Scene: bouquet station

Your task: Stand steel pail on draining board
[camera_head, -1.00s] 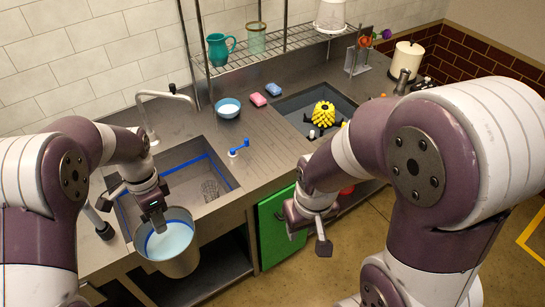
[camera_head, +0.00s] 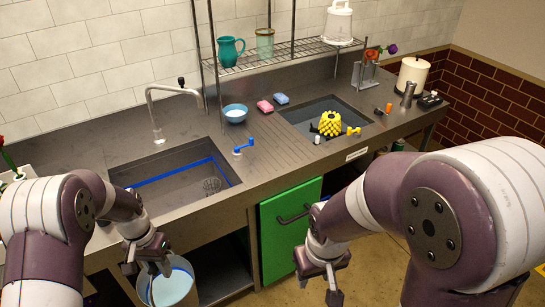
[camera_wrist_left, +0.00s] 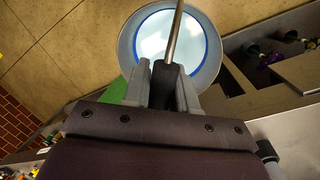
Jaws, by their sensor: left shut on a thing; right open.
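The steel pail (camera_head: 176,288) hangs from my left gripper (camera_head: 150,272) in front of the counter, below its top and by the open shelf. In the left wrist view the pail (camera_wrist_left: 205,80) shows from above, with pale liquid and a blue line inside its rim. There my left gripper (camera_wrist_left: 163,92) is shut on the pail's handle. The draining board (camera_head: 262,150) is the grooved steel strip between the two basins. My right gripper (camera_head: 335,285) is open and empty, low in front of the green door.
A tall faucet (camera_head: 157,110) rises behind the left basin (camera_head: 180,180). A yellow object (camera_head: 330,124) sits at the right basin.

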